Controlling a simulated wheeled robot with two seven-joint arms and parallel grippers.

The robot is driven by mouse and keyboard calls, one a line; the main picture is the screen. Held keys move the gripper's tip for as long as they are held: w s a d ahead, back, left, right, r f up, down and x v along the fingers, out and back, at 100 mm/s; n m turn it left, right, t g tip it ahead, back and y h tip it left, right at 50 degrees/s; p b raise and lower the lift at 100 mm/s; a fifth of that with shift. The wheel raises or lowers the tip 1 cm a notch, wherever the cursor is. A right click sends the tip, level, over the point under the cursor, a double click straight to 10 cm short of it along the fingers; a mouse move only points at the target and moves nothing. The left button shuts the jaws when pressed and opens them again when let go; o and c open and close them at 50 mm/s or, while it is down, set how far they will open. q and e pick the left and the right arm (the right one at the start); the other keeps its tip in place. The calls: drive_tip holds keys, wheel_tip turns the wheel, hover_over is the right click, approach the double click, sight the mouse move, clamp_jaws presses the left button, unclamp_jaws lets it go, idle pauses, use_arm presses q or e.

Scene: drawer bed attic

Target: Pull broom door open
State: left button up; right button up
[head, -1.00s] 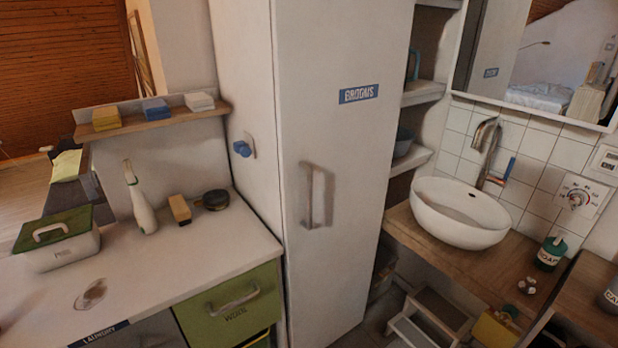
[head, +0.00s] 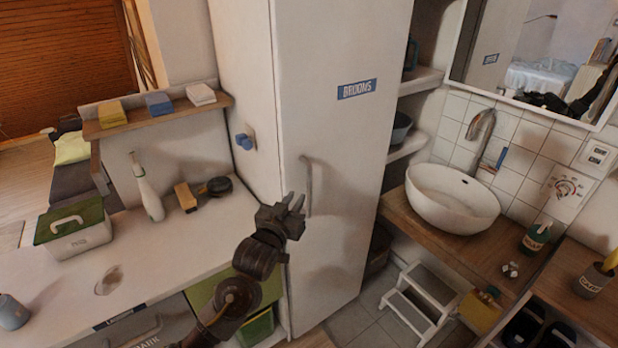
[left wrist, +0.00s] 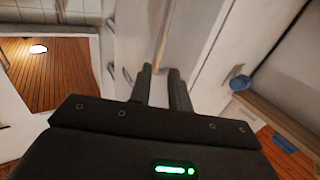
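The broom door (head: 340,170) is the tall white cabinet front with a blue BROOMS label (head: 356,89). It looks shut. Its upright grey handle (head: 308,186) is on the left part of the door. My left gripper (head: 297,203) is just left of the handle's lower part, with its fingers pointing up toward it. In the left wrist view, the two fingers (left wrist: 161,76) are apart. The handle bar (left wrist: 163,38) runs down toward the gap between them; I cannot tell whether it lies between the fingertips. My right gripper is not in view.
A white counter (head: 150,255) with a lidded box, a bottle and a brush lies left of the cabinet. A blue knob (head: 245,142) sticks out of the cabinet's side. A washbasin (head: 453,197) and a step stool (head: 418,300) stand to the right.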

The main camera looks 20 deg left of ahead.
sight(308, 180)
use_arm(q)
drive_tip(key=w, duration=0.3)
drive_tip(key=w+p, duration=0.1)
drive_tip(key=w, duration=0.1)
drive_tip(key=w+d+p, duration=0.1)
drive_tip(key=w, duration=0.2)
drive_tip(key=shift+w, duration=0.3)
drive_tip(key=shift+w+d, duration=0.1)
drive_tip(key=shift+w, duration=0.8)
clamp_jaws()
